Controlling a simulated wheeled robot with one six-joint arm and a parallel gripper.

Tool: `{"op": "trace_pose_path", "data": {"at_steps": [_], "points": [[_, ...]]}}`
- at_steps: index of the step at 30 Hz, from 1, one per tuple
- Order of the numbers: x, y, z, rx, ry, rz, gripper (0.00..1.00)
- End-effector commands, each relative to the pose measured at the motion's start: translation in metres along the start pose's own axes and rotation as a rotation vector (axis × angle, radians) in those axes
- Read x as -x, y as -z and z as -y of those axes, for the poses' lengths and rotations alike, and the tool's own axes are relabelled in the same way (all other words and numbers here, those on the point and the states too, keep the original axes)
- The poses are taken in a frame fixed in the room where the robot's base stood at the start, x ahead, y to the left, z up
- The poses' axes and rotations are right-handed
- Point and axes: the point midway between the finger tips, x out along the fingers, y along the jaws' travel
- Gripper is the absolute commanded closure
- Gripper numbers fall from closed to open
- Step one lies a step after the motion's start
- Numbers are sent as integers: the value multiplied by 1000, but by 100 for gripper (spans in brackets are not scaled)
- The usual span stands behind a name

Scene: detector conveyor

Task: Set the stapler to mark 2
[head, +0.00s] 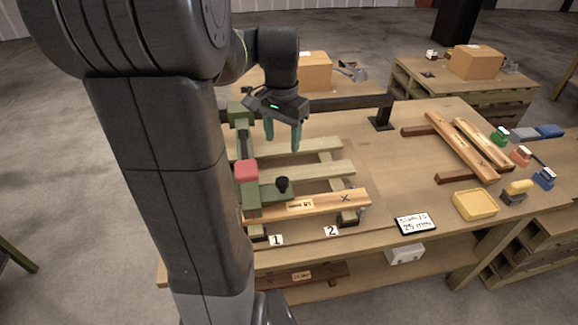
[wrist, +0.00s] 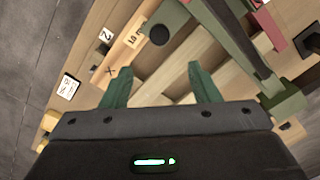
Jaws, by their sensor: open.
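The stapler (head: 247,198) looks to be the green carriage with a red top and a black knob (head: 283,184) on a side plate. It spans the wooden frame at the left, nearer the mark 1 label (head: 276,240) than the mark 2 label (head: 332,231). In the wrist view its green body (wrist: 225,35), black knob (wrist: 160,35) and the mark 2 label (wrist: 105,35) show. My gripper (head: 282,143) is open and empty above the slats, behind the knob and apart from it. My arm hides part of the left side of the bench.
A dark beam (head: 345,103) runs along the back to a black post (head: 380,122). A card reading 25 mm (head: 416,223), a yellow tray (head: 475,204) and several small coloured tools stand to the right. The bench middle right of the frame is clear.

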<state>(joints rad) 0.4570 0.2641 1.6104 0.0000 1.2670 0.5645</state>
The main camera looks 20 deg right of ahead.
Motion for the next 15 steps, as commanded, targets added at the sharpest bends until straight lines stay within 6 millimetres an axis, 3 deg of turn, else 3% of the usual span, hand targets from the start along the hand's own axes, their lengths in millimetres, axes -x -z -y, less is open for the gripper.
{"op": "trace_pose_path", "data": {"at_steps": [15], "points": [[-99,-1,0,0,-3,5,45]]}}
